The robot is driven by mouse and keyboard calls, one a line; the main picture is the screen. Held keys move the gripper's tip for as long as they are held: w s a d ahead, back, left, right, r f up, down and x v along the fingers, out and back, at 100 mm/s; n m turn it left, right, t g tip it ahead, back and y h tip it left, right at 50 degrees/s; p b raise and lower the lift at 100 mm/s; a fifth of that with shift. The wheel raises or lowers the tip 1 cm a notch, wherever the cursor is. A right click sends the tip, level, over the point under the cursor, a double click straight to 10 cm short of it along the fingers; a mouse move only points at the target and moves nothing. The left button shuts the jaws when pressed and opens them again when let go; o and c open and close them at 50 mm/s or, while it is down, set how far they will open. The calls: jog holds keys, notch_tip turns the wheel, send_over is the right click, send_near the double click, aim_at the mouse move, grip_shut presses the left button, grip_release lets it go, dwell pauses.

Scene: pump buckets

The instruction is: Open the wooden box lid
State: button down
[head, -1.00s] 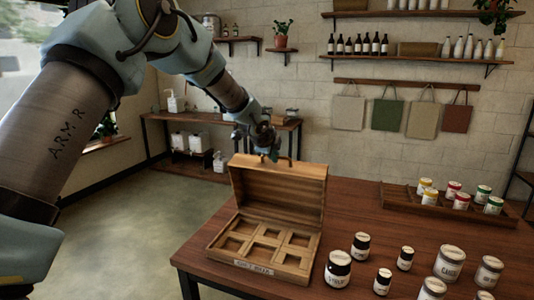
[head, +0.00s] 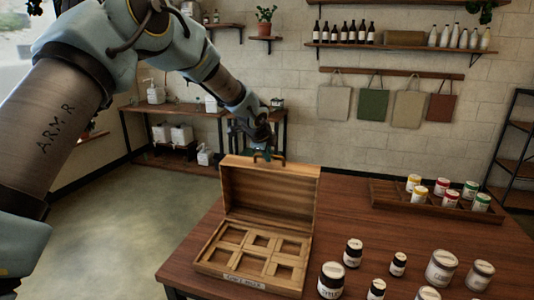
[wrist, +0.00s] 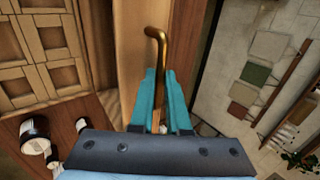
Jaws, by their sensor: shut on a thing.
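The wooden box (head: 211,262) stands on the table with its lid (head: 268,193) raised about upright at the back. Inside, several square compartments are empty, and a small label is on the front. The lid's curved handle (head: 282,157) is at its top edge and shows brass-coloured in the wrist view (wrist: 157,36). My gripper (head: 263,153) is at the lid's top edge. In the wrist view, its teal fingers (wrist: 158,92) are closed around the handle beside the lid's edge. The exact finger contact is partly hidden.
Dark jars (head: 331,279) and pale cans (head: 441,267) stand on the table (head: 350,205) right of the box. A wooden tray (head: 391,194) with several small cans is farther back. A side table (head: 190,113) and wall shelves are behind.

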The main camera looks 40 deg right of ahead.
jog(key=shift+r, duration=0.1)
jog(key=c, duration=0.9)
grip_release()
jog(key=b+v, duration=0.3)
jog(key=v, duration=0.7)
jog(key=shift+s+a+r+b, duration=0.15)
jog(key=shift+a+r+b, duration=0.05)
jog(key=shift+r+b, duration=0.1)
